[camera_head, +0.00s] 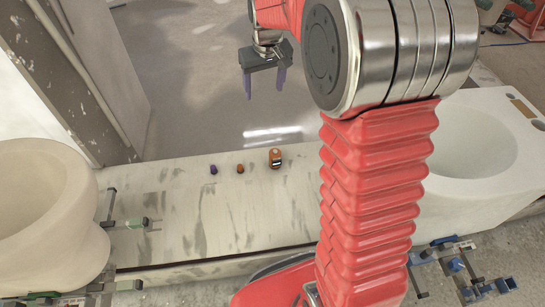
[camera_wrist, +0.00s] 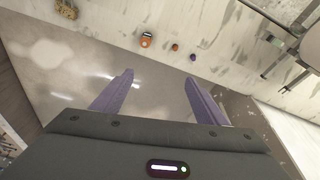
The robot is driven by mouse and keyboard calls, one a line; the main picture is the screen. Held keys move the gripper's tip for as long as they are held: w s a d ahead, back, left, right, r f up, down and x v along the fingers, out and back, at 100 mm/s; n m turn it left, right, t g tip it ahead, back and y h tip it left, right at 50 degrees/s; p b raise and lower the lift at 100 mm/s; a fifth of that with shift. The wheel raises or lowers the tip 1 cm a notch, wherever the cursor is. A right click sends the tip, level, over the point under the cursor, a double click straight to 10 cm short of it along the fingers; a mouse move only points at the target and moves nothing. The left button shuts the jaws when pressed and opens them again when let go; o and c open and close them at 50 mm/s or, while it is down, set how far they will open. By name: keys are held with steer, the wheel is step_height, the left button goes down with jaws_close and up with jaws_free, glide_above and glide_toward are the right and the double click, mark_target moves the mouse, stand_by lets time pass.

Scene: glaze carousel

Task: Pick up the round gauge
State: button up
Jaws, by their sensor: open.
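An orange, rounded object with a dark and white face, likely the round gauge (camera_head: 275,158), sits on the pale, streaked bench (camera_head: 178,225) in the head view. It also shows near the top of the wrist view (camera_wrist: 146,40). My gripper (camera_head: 264,92) hangs beyond the bench's far edge, above the floor, apart from the gauge. Its two purple fingers (camera_wrist: 158,78) are spread open with nothing between them. The gauge is fully visible in both views.
A small orange piece (camera_head: 240,169) and a small purple piece (camera_head: 213,169) lie left of the gauge. Large pale basins stand left (camera_head: 45,215) and right (camera_head: 462,145), with clamps near them. A yellowish lump (camera_wrist: 66,9) shows in the wrist view. The bench front is clear.

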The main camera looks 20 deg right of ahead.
steer(key=w+d+f, duration=0.2)
steer(key=w+f, duration=0.4)
steer(key=f, duration=0.2)
steer(key=g, duration=0.3)
glide_above(275, 151)
step_height(275, 151, down, 31)
steer(key=shift+s+f, duration=0.15)
steer(key=shift+f, duration=0.05)
step_height(275, 151, down, 8)
steer(key=shift+r, duration=0.15)
steer(key=shift+f, duration=0.45)
steer(key=shift+f, duration=0.15)
steer(key=shift+w+f, duration=0.15)
steer(key=shift+f, duration=1.1)
steer(key=shift+w+f, duration=0.15)
steer(key=shift+f, duration=1.05)
